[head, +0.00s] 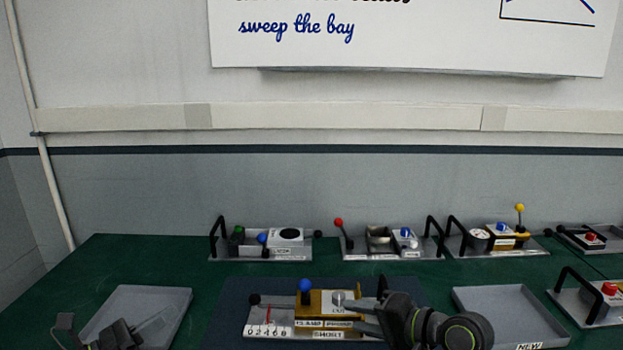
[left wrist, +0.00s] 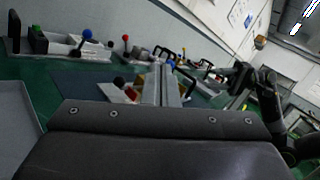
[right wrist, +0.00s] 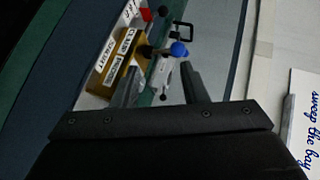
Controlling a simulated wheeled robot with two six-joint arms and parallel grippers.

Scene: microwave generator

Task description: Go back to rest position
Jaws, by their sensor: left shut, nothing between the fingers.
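My left gripper (head: 166,314) is low at the left, over the grey tray; in the left wrist view its fingers (left wrist: 162,72) are together with nothing between them.
An empty-looking grey tray (head: 140,298) is at the left and another tray (head: 510,308) labelled NEW at the right. Several modules with black handles line the back, including one with a red knob (head: 338,222). A red-button module (head: 607,300) stands at the far right.

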